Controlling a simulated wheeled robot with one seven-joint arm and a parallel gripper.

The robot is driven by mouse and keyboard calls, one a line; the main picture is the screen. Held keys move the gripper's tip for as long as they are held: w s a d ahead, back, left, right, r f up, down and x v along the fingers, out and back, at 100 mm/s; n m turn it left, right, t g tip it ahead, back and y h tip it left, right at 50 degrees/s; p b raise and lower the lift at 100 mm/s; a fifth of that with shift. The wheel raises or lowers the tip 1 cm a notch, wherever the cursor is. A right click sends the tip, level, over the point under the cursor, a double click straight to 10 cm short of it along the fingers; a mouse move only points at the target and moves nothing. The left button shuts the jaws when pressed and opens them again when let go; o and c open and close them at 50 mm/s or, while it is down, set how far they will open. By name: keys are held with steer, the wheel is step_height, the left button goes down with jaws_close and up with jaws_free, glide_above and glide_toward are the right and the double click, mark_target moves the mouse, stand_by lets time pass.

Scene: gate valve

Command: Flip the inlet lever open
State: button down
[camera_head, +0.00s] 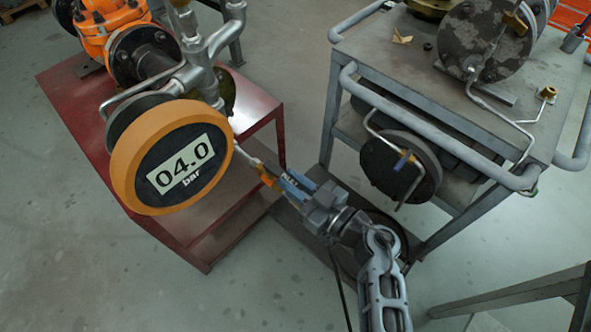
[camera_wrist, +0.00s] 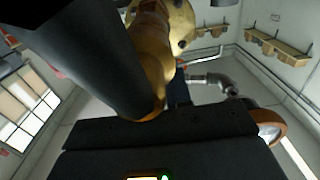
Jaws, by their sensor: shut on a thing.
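The inlet lever (camera_head: 248,160) is a thin metal rod with an orange grip, sticking out to the lower right from behind the gauge. My gripper (camera_head: 276,180) is shut on its orange end, and the fingers hide part of the grip. In the wrist view a yellow-orange piece, seemingly the lever's grip (camera_wrist: 153,60), runs down to my dark fingers (camera_wrist: 155,128). The valve body behind the gauge is mostly hidden.
A large orange-rimmed gauge (camera_head: 180,160) reads 04.0 bar, close to the left of my gripper. It stands by the red table (camera_head: 70,105) with orange pipework (camera_head: 105,25). A grey cart (camera_head: 350,45) with flanged parts stands at right. Floor is clear at lower left.

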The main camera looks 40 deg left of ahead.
steer(key=shift+t, duration=0.3)
steer(key=c, duration=1)
jaws_free()
steer(key=shift+s, duration=0.1)
steer(key=shift+c, duration=0.2)
steer(key=d, duration=0.4)
steer(key=d+p, duration=0.1)
steer(key=d, duration=0.2)
steer(key=shift+s, duration=0.3)
steer(key=shift+s+d, duration=0.1)
steer(key=shift+d, duration=0.3)
